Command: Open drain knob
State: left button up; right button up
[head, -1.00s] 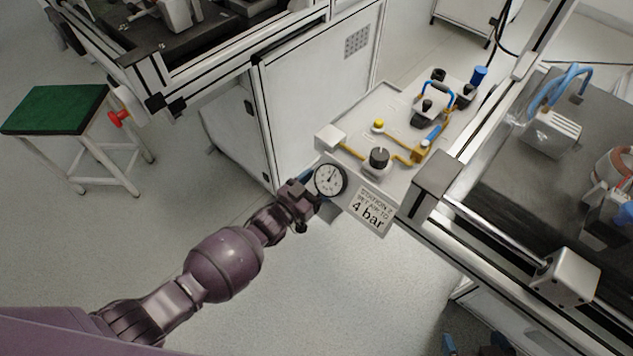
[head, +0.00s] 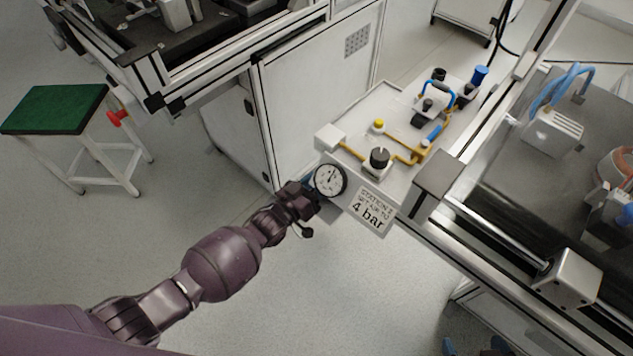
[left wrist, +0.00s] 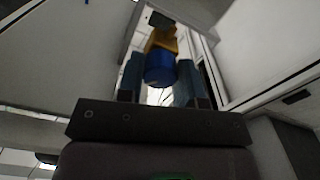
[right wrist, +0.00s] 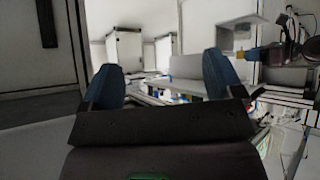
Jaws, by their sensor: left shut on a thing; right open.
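The drain knob (left wrist: 160,69) is a blue cylinder under a yellow fitting (left wrist: 162,40) in the left wrist view. It sits between the two blue fingers of my left gripper (left wrist: 159,82), which is shut on it. In the head view my left gripper (head: 314,193) is just below and left of the pressure gauge (head: 331,179); the knob is hidden there. My right gripper (head: 475,346) shows only its blue fingertips at the bottom edge. In the right wrist view my right gripper (right wrist: 165,85) is open and empty.
A sign reading 4 bar (head: 370,211) hangs beside the gauge. The light panel (head: 350,130) carries a black knob (head: 379,158), a yellow button and pipes. A metal rail frame stands right of it. A green-topped stool (head: 55,108) is at left. The floor below is clear.

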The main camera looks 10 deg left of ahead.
pick_arm(q)
jog(key=o, duration=0.9)
jog(key=p+v, duration=0.2)
jog(key=v, duration=0.9)
